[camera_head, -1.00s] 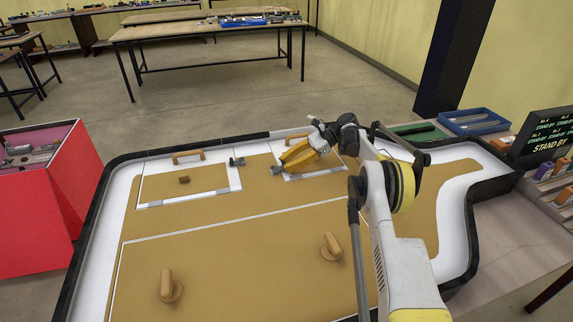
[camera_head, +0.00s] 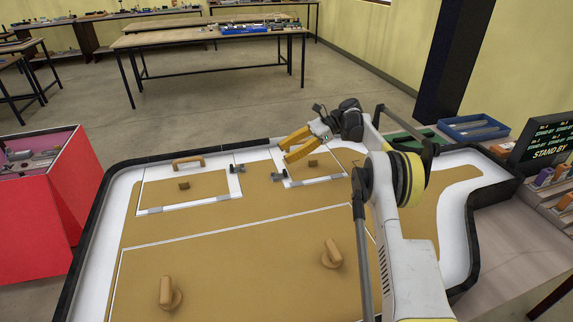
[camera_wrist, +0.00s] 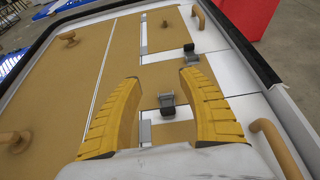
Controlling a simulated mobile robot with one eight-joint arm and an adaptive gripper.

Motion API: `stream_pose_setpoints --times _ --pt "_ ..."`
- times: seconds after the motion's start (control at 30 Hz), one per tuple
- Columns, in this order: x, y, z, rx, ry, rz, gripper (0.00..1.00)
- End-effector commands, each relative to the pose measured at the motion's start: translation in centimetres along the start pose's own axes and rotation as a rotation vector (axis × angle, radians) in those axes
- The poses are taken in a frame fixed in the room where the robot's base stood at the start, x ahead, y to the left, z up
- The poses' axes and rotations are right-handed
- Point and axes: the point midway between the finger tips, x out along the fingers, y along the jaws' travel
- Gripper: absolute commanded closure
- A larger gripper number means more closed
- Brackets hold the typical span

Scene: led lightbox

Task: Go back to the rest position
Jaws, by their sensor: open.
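My gripper (camera_head: 290,147) is open and empty, with its yellow fingers above the small right panel (camera_head: 318,180) of the lightbox in the head view. In the wrist view my gripper (camera_wrist: 168,105) spreads its two yellow fingers, with a dark latch (camera_wrist: 167,104) showing between them on the surface below. The arm reaches out from the lower right over the lightbox. No object is held.
The lightbox has a black rim (camera_head: 88,222) and wooden knobs, including a front left knob (camera_head: 168,293) and a right knob (camera_head: 332,253). A red bin (camera_head: 50,215) stands left. A blue tray (camera_head: 473,128) and a status display (camera_head: 548,141) stand right.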

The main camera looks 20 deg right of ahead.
Motion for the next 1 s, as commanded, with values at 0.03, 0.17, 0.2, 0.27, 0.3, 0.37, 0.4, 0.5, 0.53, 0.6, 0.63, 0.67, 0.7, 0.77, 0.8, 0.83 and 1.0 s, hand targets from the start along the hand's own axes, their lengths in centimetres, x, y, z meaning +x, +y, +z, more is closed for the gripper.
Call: stream_pose_setpoints --times 0.03,0.17,0.2,0.27,0.3,0.37,0.4,0.5,0.53,0.6,0.63,0.67,0.7,0.77,0.8,0.83,1.0 --pt "-0.3 0.0 0.7 0.0 0.0 0.0 0.51" --pt "-0.8 0.0 1.7 0.0 0.0 0.0 0.51" --pt "-0.9 0.0 1.9 0.0 0.0 0.0 0.51" --pt "-1.0 0.0 2.0 0.0 0.0 0.0 0.51" --pt "-1.0 0.0 2.0 0.0 0.0 0.0 0.51" --pt "-1.0 0.0 2.0 0.0 0.0 0.0 0.51" --pt "-1.0 0.0 2.0 0.0 0.0 0.0 0.51" --pt "-1.0 0.0 2.0 -0.001 0.001 0.0 0.51" --pt "-1.0 0.0 2.1 -0.003 0.003 0.0 0.51" --pt "-1.0 0.1 2.8 -0.017 0.016 -0.004 0.51" --pt "-1.0 0.1 3.3 -0.028 0.026 -0.008 0.51" --pt "-1.0 0.2 3.9 -0.044 0.04 -0.013 0.51" --pt "-1.1 0.4 4.9 -0.069 0.063 -0.02 0.51" --pt "-1.0 1.0 6.6 -0.119 0.109 -0.032 0.51" --pt "-1.0 1.5 7.9 -0.16 0.145 -0.04 0.51" --pt "-1.0 2.0 8.8 -0.193 0.175 -0.046 0.51" --pt "-0.9 6.2 13.4 -0.396 0.352 -0.061 0.51"
